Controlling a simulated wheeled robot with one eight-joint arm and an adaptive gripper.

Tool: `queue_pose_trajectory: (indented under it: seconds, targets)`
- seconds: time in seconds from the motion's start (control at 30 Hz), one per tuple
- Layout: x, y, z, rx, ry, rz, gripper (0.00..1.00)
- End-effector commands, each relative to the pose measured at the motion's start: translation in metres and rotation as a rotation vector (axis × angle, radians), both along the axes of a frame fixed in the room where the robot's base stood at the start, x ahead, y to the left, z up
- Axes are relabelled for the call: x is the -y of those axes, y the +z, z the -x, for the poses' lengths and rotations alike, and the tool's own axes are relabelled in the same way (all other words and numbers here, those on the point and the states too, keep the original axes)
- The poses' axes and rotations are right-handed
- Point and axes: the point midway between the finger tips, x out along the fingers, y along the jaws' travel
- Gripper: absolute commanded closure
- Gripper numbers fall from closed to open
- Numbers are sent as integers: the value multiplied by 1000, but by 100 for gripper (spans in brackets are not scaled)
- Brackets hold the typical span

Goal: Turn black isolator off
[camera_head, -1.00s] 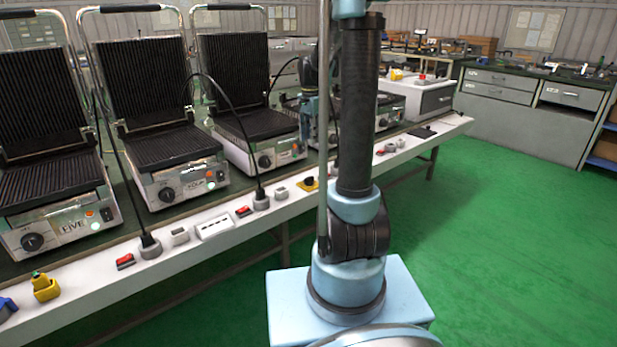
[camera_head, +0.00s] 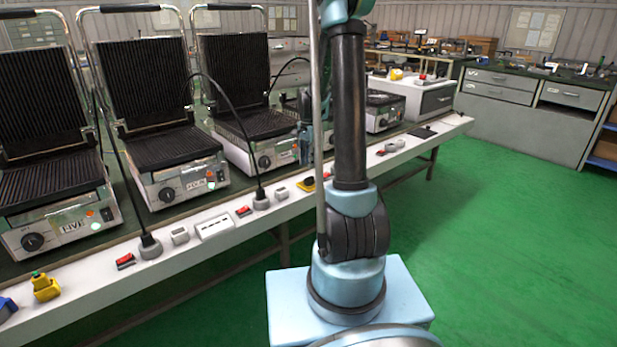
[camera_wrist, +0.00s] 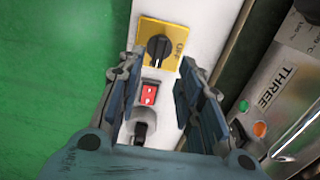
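The black isolator (camera_wrist: 159,48) is a black rotary knob on a square yellow plate with "OFF" printed to the right of the knob. It shows at the top middle of the wrist view, on the white bench edge. In the head view its yellow plate (camera_head: 306,184) shows small, just left of my arm. My gripper (camera_wrist: 160,63) is open and empty, its two blue-grey fingers apart with the tips near the lower side of the plate in the picture. I cannot tell the tips' height above it.
A red rocker switch (camera_wrist: 150,92) and a dark plug (camera_wrist: 143,127) lie between my fingers in the wrist view. The grill marked THREE (camera_wrist: 275,85) stands at the right. Several grills line the bench. Green floor (camera_head: 490,240) is clear at the right.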

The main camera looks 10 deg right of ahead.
Motion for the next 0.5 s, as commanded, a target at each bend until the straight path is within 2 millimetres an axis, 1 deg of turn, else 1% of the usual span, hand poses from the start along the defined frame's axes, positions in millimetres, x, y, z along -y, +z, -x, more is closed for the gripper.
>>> queue_pose_trajectory:
  seconds: [0.03, 0.2, 0.33, 0.5]
  targets:
    - [0, -9, 0, 0, 0, 0, 67]
    - [0, -35, 0, 0, 0, 0, 67]
    - [0, -51, 0, 0, 0, 0, 67]
    - [0, -65, 0, 0, 0, 0, 67]
